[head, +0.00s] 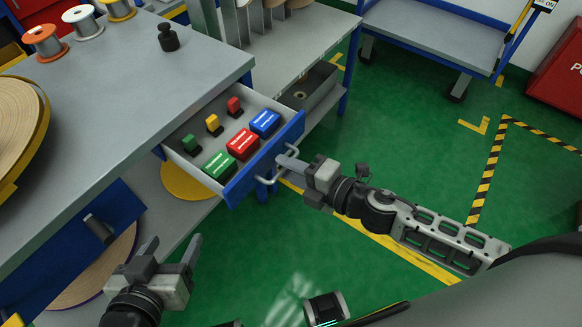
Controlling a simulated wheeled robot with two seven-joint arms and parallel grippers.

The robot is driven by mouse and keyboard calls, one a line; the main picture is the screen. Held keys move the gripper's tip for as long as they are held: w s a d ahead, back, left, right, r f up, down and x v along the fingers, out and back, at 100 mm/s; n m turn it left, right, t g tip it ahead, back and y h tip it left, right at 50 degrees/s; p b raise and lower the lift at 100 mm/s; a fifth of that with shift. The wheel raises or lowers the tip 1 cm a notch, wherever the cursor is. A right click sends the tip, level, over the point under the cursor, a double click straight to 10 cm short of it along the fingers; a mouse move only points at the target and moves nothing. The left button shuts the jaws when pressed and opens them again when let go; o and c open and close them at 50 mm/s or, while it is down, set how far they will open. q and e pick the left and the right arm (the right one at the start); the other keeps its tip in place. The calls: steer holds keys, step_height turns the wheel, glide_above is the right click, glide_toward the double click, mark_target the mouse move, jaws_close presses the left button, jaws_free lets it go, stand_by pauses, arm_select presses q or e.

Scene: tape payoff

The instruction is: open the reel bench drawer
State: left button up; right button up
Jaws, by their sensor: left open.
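The reel bench (130,75) has its drawer pulled out, with a blue front (240,184) and a silver bar handle (265,181). Inside the grey drawer are green, red and blue boxes and small green, yellow and red pieces. My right gripper (284,163) is at the handle, its fingers close together and seemingly shut on the bar; the exact contact is small to see. My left gripper (173,243) is open and empty at the lower left, apart from the drawer.
Wire spools (82,22), a dark weight (168,38) and a large tape reel (22,125) are on the bench top. A lower bench with a metal bin (310,88) stands behind the drawer. A cart (435,35) is at the back. Green floor (410,125) is clear at right.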

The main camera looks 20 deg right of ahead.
arm_select(q)
steer(key=shift+b, duration=0.45)
arm_select(e)
steer(key=v, duration=1.6)
arm_select(q)
steer(key=shift+f, duration=0.2)
arm_select(e)
step_height(320, 180, up, 3)
steer(key=w+m+t+h+p, duration=0.25)
steer(key=m+h+p, duration=0.4)
steer(key=m, duration=0.85)
arm_select(q)
steer(key=shift+g, duration=0.4)
steer(key=r+p, duration=0.3)
steer(key=r, duration=0.1)
steer(key=shift+a, duration=0.3)
arm_select(e)
steer(key=a+f+m+g, duration=0.1)
steer(key=a+m+g, duration=0.3)
steer(key=a+m, duration=0.2)
steer(key=s+m, duration=0.1)
steer(key=m, duration=0.1)
steer(key=shift+a+m, duration=0.3)
